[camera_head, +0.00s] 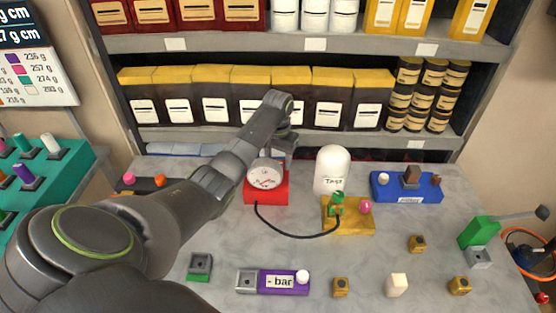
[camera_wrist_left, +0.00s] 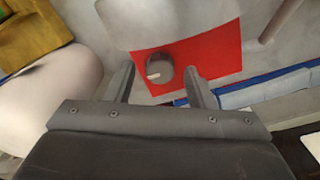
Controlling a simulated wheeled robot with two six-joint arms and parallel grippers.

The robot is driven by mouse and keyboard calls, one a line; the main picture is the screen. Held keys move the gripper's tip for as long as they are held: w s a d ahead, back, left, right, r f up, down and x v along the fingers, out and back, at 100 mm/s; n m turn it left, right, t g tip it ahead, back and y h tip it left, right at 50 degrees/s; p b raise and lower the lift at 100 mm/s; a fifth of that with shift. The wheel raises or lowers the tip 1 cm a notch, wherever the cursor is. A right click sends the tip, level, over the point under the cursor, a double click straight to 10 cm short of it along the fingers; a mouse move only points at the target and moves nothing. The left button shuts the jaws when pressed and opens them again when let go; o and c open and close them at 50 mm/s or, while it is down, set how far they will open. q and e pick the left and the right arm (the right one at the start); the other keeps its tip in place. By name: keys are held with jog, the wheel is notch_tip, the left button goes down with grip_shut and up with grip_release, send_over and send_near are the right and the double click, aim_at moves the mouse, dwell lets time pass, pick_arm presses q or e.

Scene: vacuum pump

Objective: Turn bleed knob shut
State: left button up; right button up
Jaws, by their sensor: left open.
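The red pump block (camera_head: 266,193) stands at the back middle of the bench with a white round gauge (camera_head: 264,175) on it. In the left wrist view, the red face (camera_wrist_left: 222,63) bears a dark grey round knob (camera_wrist_left: 160,75) with a short white mark pointing left. The knob is hidden in the head view. My left gripper (camera_wrist_left: 159,70) is open, with one finger on each side of the knob in the picture. Gaps show on both sides, and I cannot tell the depth between fingertips and knob. My right gripper is not in view.
The white vessel (camera_head: 332,169) stands close to the right of the pump, by a yellow block (camera_head: 350,222). A black hose (camera_head: 290,234) runs from pump to block. A blue block (camera_head: 428,189) sits further right. The stocked shelf (camera_head: 310,141) is close behind.

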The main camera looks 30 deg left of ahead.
pick_arm(q)
jog(key=shift+f, duration=0.45)
jog(key=shift+c, duration=0.2)
jog(key=c, duration=0.9)
